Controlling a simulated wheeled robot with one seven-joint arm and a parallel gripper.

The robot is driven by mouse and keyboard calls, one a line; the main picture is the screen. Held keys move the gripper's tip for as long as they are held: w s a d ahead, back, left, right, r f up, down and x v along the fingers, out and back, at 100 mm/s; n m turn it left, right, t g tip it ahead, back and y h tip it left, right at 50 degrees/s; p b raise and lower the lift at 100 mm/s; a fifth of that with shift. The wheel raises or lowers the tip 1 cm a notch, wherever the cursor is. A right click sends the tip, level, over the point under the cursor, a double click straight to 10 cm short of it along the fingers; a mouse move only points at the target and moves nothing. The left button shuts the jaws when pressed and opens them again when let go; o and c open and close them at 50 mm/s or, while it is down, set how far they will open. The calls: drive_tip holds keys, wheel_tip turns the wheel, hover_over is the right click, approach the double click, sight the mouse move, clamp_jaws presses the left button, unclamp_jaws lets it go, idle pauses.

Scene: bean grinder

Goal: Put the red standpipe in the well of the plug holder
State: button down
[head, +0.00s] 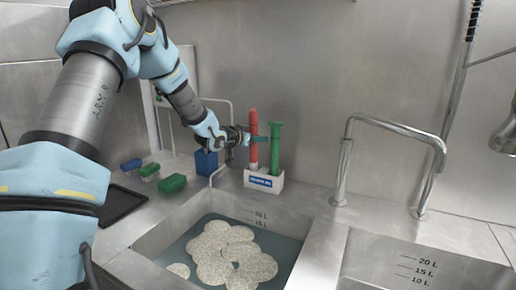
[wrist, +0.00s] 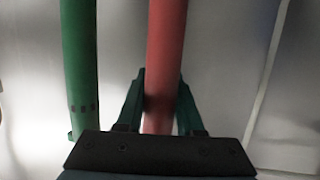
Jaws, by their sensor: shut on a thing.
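The red standpipe (head: 253,122) stands upright above the left part of the white plug holder (head: 264,182). Its lower end meets the holder's top edge in the head view; I cannot tell how deep it sits in the well. My gripper (head: 257,139) is shut on the red standpipe around its middle. In the wrist view, the standpipe (wrist: 166,40) runs between the two green fingers of my gripper (wrist: 160,95). A green standpipe (head: 275,160) stands upright in the right part of the holder, and it also shows in the wrist view (wrist: 79,60), apart from my fingers.
A sink basin (head: 160,243) with pale round pieces (head: 235,255) in water lies in front of the holder. A blue container (head: 206,162) stands left of it, with green and blue brushes (head: 172,183) farther left.

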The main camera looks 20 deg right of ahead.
drive_tip(key=shift+f+p, duration=0.35)
drive_tip(key=shift+f, duration=1.25)
drive_tip(key=shift+f, duration=0.2)
drive_tip(key=c, duration=0.5)
unclamp_jaws()
drive_tip(key=shift+c, duration=0.2)
drive_tip(key=b+v, duration=0.3)
drive_tip(key=v, duration=0.9)
drive_tip(key=shift+r, duration=0.2)
